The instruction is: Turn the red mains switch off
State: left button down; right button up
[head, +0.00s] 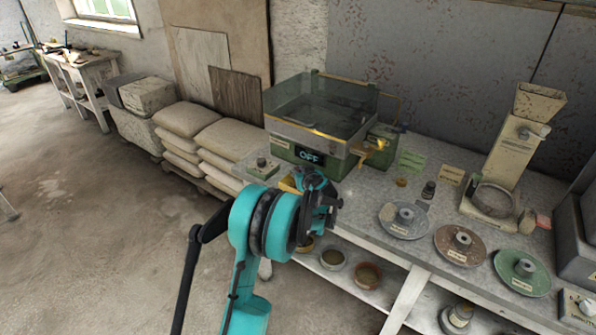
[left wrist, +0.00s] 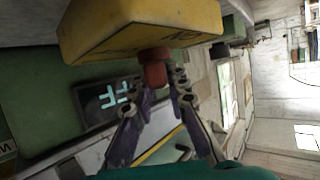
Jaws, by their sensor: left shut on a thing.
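The red mains switch (left wrist: 154,68) is a red knob on a yellow box (left wrist: 140,28), seen close up in the left wrist view. My left gripper (left wrist: 160,84) is shut on the red switch, its two fingers on either side of it. In the head view my left gripper (head: 318,200) is at the table's front left edge and hides the switch. Only a corner of the yellow box (head: 289,184) shows there. A lit display (head: 310,156) on the green machine reads "OFF"; part of it also shows in the left wrist view (left wrist: 108,98). My right gripper is not in view.
The green machine with a clear-walled tray (head: 320,108) stands behind my gripper. A small knob box (head: 262,164) is to its left. Several discs, one grey (head: 404,219), and a beige stand (head: 508,150) occupy the table's right. Stacked sacks (head: 190,120) are at left.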

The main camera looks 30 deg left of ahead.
pick_arm(q)
jog(key=n+g+y, duration=0.2)
jog(key=n+g, duration=0.1)
jog(key=shift+w+d+n+g+p, duration=0.1)
jog(key=shift+d+n+g+p, duration=0.05)
jog(key=shift+n+g+p, duration=0.2)
jog(key=shift+f+n+g+y+p, duration=0.1)
jog(key=shift+n+g+y+p, duration=0.45)
jog(key=shift+n+g, duration=1.35)
jog(key=shift+g, duration=0.35)
jog(key=c, duration=1.5)
grip_release()
jog(key=v, duration=1.2)
jog(key=shift+f, duration=0.1)
